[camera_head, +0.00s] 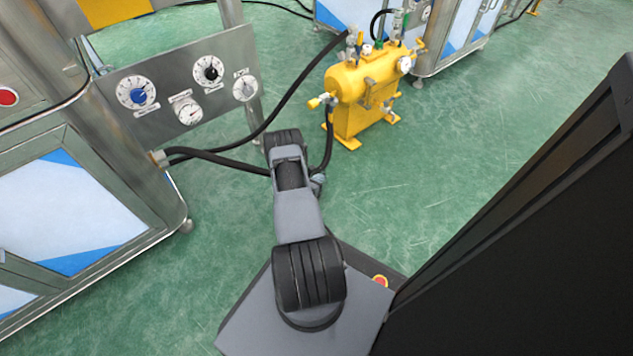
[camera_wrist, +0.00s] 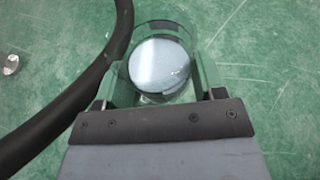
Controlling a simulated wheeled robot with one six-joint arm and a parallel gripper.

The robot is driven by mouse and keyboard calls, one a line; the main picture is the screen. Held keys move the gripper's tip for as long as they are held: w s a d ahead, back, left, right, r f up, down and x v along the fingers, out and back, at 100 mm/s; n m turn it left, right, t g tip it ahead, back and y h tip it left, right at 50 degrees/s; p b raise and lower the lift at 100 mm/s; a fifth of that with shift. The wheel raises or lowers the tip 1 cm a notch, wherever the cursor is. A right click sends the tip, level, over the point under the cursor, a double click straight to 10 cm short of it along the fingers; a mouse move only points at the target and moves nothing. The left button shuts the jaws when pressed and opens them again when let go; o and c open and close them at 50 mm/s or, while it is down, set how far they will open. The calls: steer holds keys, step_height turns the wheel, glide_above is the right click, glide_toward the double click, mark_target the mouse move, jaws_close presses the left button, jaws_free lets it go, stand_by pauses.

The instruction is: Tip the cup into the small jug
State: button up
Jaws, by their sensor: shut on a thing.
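In the wrist view, my gripper (camera_wrist: 164,72) is shut on a clear, see-through cup (camera_wrist: 163,38). The cup sits between the two fingers, and its walls look faintly green against the floor. A pale whitish-blue round surface shows inside it, seen from above; I cannot tell exactly what this content is. No small jug can be made out in either view.
A thick black hose (camera_wrist: 112,60) runs close left of the cup in the wrist view. In the head view, a steel panel with dials (camera_head: 185,90) stands left and a yellow tank (camera_head: 362,90) stands on the green floor beyond my arm. Floor to the right is open.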

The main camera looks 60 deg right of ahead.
stand_by(0.3)
steer(key=shift+s+a+r+n+g, duration=0.2)
steer(key=shift+n+g, duration=0.1)
steer(key=shift+n, duration=0.2)
steer(key=shift+y, duration=0.3)
steer(key=shift+s+r+n+g+b, duration=0.1)
steer(key=shift+n+g+b, duration=0.3)
steer(key=shift+n, duration=0.1)
steer(key=shift+s+r+n+g+y+b, duration=0.15)
steer(key=shift+n+g+y+b, duration=0.15)
steer(key=shift+n+g, duration=0.2)
